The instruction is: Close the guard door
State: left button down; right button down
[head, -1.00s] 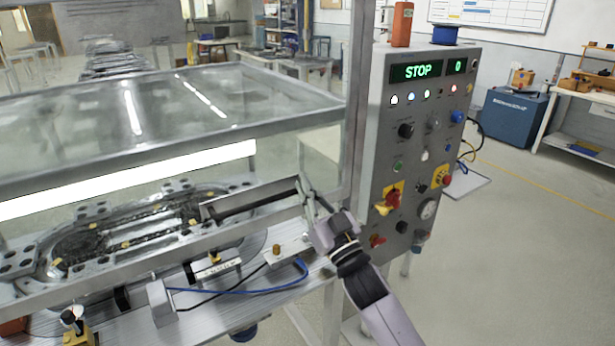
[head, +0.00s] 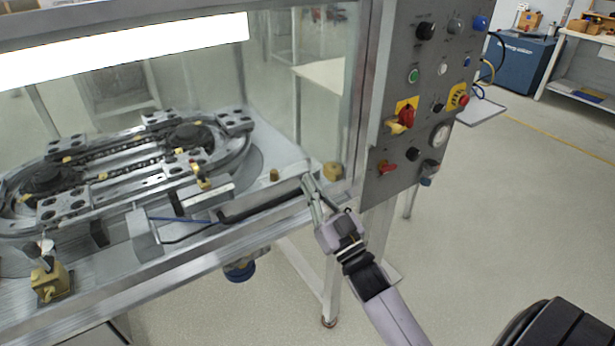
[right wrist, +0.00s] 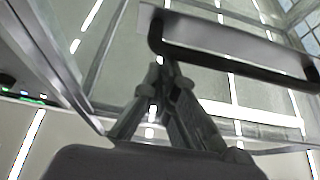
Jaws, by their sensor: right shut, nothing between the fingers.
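The guard door is a clear panel in a metal frame on the front of the machine; its lower rail (head: 195,254) runs low along the table's front edge. I cannot tell whether it is fully seated. A dark bar handle (head: 262,206) lies along this rail and crosses the upper right wrist view (right wrist: 235,45). My right gripper (head: 309,183) is shut and empty at the handle's right end. In the right wrist view its closed fingers (right wrist: 164,78) point up beside the bar, not around it; contact is unclear. My left gripper is not in view.
The oval ring track (head: 125,165) and a brass knob (head: 274,175) show behind the rail. The grey control panel (head: 425,85) with knobs and switches stands close to the right of my gripper. A yellow-based lever (head: 50,280) is at lower left.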

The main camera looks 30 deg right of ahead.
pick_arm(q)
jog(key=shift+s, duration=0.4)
